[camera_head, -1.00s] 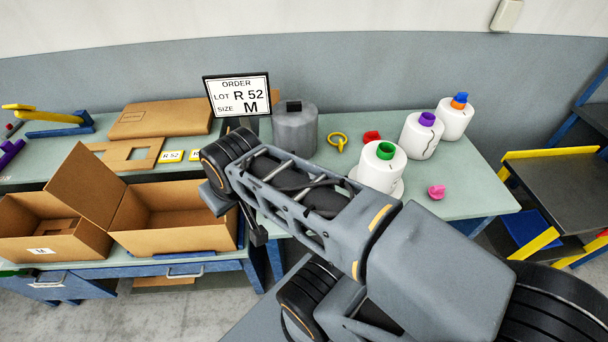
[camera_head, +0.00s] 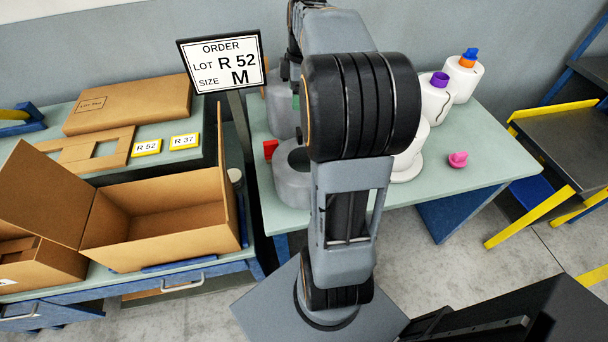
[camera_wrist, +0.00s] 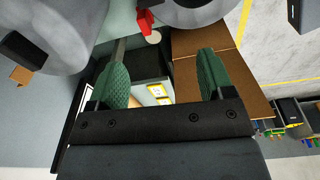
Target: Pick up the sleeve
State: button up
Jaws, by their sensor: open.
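No part is labelled a sleeve, and I cannot tell for certain which thing it is. A flat brown cardboard piece with square windows (camera_head: 75,152) lies on the left bench, in front of a closed flat carton (camera_head: 130,103). A grey hollow cylinder (camera_head: 292,190) stands on the right table, partly behind my arm. My gripper (camera_wrist: 162,76) is open and empty in the wrist view, its two green fingers apart. In the head view the gripper is mostly hidden behind my arm, near another grey cylinder (camera_head: 278,108).
White bobbins with purple (camera_head: 436,100) and orange-blue (camera_head: 464,75) tops stand at the right table's back. The order sign (camera_head: 222,63) rises between benches, near an open carton (camera_head: 160,230). Yellow tags (camera_head: 146,148) lie on the left bench.

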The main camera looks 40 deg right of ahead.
notch_tip(320, 180, down, 2)
jog(key=d+n, duration=0.1)
jog(key=d, duration=0.1)
send_over(299, 131)
jog(key=f, duration=0.6)
jog(key=shift+s+d+f, duration=0.2)
jog(key=shift+d+f, duration=0.1)
jog(key=shift+f, duration=0.05)
jog(key=shift+w+a+f, duration=0.1)
jog(key=shift+a+f, duration=0.05)
jog(key=shift+f, duration=1.4)
jog(key=shift+w+a+f, duration=0.1)
jog(key=shift+a+f, duration=0.05)
jog(key=shift+f, duration=1.4)
jog(key=shift+c, duration=0.4)
jog(key=c, duration=1.2)
jog(key=shift+o, duration=0.2)
jog(key=shift+r, duration=0.1)
